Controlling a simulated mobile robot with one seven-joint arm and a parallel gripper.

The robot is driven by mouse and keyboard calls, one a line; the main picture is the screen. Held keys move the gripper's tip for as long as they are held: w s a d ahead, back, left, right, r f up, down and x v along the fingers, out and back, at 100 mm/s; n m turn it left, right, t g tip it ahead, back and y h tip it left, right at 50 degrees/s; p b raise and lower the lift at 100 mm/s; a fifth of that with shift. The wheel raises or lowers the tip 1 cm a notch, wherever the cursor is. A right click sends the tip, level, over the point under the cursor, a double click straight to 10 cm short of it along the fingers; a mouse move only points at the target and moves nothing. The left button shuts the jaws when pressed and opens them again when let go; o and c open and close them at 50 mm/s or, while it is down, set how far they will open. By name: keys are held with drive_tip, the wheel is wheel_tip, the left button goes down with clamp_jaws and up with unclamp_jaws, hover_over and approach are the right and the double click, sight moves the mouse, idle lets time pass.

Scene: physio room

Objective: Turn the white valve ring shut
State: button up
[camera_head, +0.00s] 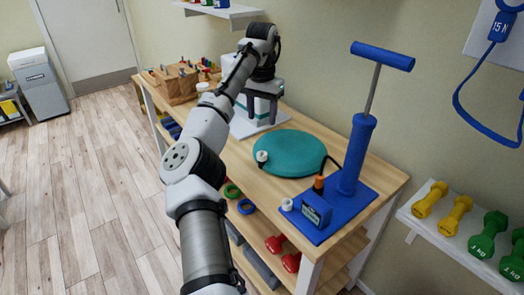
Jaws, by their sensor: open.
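A teal round cushion (292,150) lies flat on the wooden bench. A small white valve ring (262,156) shows at its left edge; its turned position is too small to tell. My gripper (262,110) is open, with its dark fingers pointing down. In the picture it is above and apart from the ring, in front of a white device (244,128). Nothing shows between the fingers.
A blue hand pump (357,150) stands upright right of the cushion, with a black hose and an orange-tipped fitting (319,184). A small white round piece (287,205) is by its base. A wooden pegboard block (178,86) stands at the far left.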

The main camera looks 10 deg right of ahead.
sight(262, 156)
wheel_tip(262, 156, down, 14)
drive_tip(key=shift+r+p, duration=0.15)
drive_tip(key=shift+p, duration=0.75)
drive_tip(key=shift+c, duration=0.2)
drive_tip(key=shift+r, duration=0.1)
drive_tip(key=c, duration=0.9)
